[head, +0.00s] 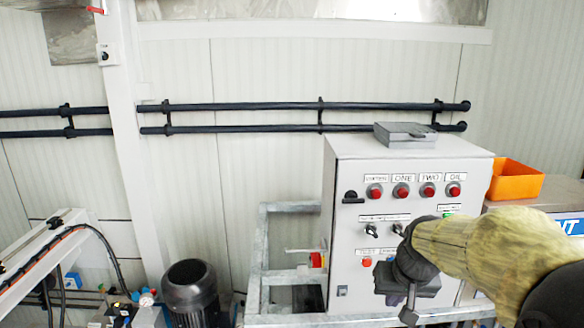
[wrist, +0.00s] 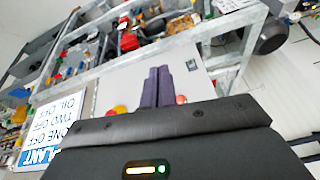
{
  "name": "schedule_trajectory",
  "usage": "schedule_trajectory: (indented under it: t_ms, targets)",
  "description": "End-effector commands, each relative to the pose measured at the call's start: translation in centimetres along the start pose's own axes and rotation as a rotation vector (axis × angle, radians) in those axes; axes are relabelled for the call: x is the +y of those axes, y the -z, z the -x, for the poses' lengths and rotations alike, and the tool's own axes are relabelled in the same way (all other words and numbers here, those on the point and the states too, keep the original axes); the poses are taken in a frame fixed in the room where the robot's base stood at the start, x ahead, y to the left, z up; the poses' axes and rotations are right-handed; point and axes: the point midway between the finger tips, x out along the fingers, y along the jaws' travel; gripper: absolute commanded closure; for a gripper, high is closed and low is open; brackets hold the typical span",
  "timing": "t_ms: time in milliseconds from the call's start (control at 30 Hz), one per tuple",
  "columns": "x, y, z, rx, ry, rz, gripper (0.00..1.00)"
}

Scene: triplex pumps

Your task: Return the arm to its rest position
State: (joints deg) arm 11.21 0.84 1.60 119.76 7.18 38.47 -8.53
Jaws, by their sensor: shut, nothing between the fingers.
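My arm, in a yellow sleeve, reaches in from the lower right of the head view. My gripper (head: 409,314) is in front of the lower right part of the grey control cabinet (head: 335,215) and hides some of its face. In the wrist view the two dark fingers of my gripper (wrist: 159,70) lie side by side, shut and empty. I cannot tell whether the fingers touch the panel.
A grey box (head: 405,134) lies on the cabinet top. An orange bin (head: 516,181) stands to its right. A metal frame (head: 283,275) and a dark motor (head: 190,288) are to its left. A sign (wrist: 62,130) shows in the wrist view. Dark pipes (head: 250,106) run along the wall.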

Motion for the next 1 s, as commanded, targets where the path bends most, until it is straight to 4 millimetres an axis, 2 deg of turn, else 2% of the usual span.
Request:
schedule_trajectory:
  t_ms: [33,200,300,400,500,1000]
  targets:
    - [-0.7,-2.2,-1.6,-0.028,-0.002,0.016,1.00]
    - [-2.3,-9.3,-5.7,-0.094,-0.017,0.063,1.00]
    - [-2.8,-12.9,-7.1,-0.124,-0.021,0.089,1.00]
    - [-3.3,-15.2,-7.8,-0.139,-0.023,0.102,1.00]
    - [-3.4,-15.9,-8.0,-0.144,-0.025,0.106,1.00]
    - [-3.4,-15.9,-8.0,-0.144,-0.025,0.105,1.00]
